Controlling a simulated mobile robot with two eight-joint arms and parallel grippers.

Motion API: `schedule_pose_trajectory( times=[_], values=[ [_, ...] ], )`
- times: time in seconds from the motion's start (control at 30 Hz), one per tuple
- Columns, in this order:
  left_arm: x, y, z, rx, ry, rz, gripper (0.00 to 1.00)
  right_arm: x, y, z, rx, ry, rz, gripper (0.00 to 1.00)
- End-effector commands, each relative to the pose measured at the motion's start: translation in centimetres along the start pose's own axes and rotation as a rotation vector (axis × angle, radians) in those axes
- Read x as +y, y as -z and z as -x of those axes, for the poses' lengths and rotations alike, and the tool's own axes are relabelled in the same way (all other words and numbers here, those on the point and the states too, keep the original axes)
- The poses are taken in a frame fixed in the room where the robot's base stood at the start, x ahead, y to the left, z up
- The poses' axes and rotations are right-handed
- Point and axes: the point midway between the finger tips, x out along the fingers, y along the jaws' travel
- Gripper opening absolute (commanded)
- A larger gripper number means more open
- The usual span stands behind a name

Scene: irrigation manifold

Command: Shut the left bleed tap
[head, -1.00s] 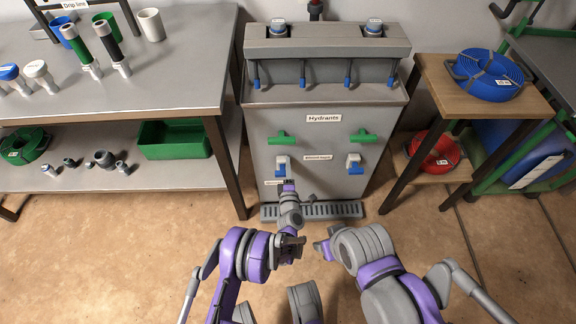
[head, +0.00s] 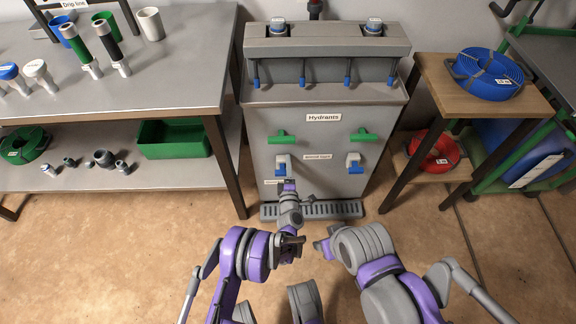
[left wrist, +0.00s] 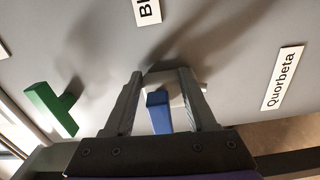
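The left bleed tap (head: 283,161) is a white body with a blue lever, low on the grey Hydrants cabinet under a green handle. My left gripper (head: 289,186) is just below and in front of it. In the left wrist view, the left gripper (left wrist: 161,86) is open, with one finger on each side of the tap's blue lever (left wrist: 158,112). Gaps show beside the lever, so the fingers look apart from it.
The right bleed tap (head: 353,160) and two green handles (head: 283,136) are on the same panel. A Quorbeta label (left wrist: 282,78) is beside the left tap. A grated drain (head: 330,209) lies at the cabinet's foot. A bench is at left and a wooden stand (head: 428,72) at right.

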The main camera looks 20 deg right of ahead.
Motion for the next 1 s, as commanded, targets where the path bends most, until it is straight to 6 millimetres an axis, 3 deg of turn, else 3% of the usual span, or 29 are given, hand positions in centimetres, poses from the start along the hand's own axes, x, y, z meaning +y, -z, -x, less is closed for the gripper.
schedule_pose_trajectory(
  times=[0.33,0.7,1.0],
  values=[
    [0.1,-0.1,1.0,-0.001,0.000,0.002,0.56,0.0,0.0,0.2,0.000,0.000,0.000,0.56],
    [0.2,-0.1,8.1,-0.001,-0.001,0.001,0.56,0.0,0.3,1.6,0.002,0.000,0.000,0.56],
    [0.1,0.0,10.8,0.000,-0.001,0.000,0.56,0.0,0.7,3.2,0.006,0.000,0.000,0.56]
  ],
)
